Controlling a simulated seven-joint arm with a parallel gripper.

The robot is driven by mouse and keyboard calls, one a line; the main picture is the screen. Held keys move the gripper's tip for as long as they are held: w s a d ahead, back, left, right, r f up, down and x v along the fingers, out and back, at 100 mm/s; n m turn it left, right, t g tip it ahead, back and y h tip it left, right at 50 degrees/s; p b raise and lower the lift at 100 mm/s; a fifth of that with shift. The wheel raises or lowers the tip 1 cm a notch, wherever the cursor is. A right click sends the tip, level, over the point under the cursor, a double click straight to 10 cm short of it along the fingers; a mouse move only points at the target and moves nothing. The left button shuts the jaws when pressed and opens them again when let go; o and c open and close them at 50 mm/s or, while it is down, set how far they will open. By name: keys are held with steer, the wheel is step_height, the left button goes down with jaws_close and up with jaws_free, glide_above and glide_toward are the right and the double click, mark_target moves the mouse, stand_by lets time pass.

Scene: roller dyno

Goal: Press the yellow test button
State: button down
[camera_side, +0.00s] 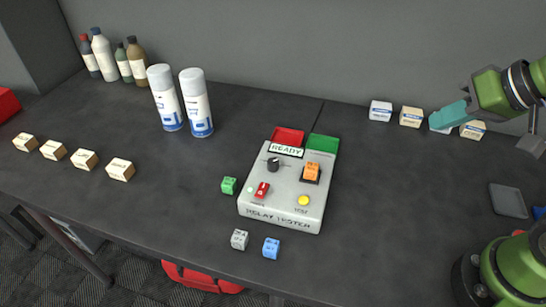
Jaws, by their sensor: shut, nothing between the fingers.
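The yellow test button (304,200) is a small round button at the lower right of the grey relay tester box (285,218). The box sits on the dark table and also carries a black knob (273,164), a red switch (262,190), an orange block (312,171) in a dark socket and a READY sign (286,150). My gripper (450,116) has teal fingers and is shut and empty. It is at the far right, well away from the box, in front of the small boxes at the back. Nothing hides the button.
Red (288,136) and green (323,147) trays adjoin the box's back. Green (229,185), grey (239,239) and blue (271,248) cubes lie around it. Two spray cans (198,105) stand behind left. Small boxes (411,116) line the back right. Table between box and gripper is clear.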

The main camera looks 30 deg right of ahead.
step_height(320, 180, down, 2)
steer(key=a+n+g, duration=0.1)
steer(key=a+n, duration=0.1)
steer(key=m+t+h, duration=0.2)
steer(key=m+t, duration=0.1)
steer(key=m, duration=2.3)
glide_above(306, 203)
step_height(306, 203, down, 6)
steer(key=shift+a+r, duration=0.1)
steer(key=shift+r, duration=0.05)
steer(key=shift+f, duration=4.4)
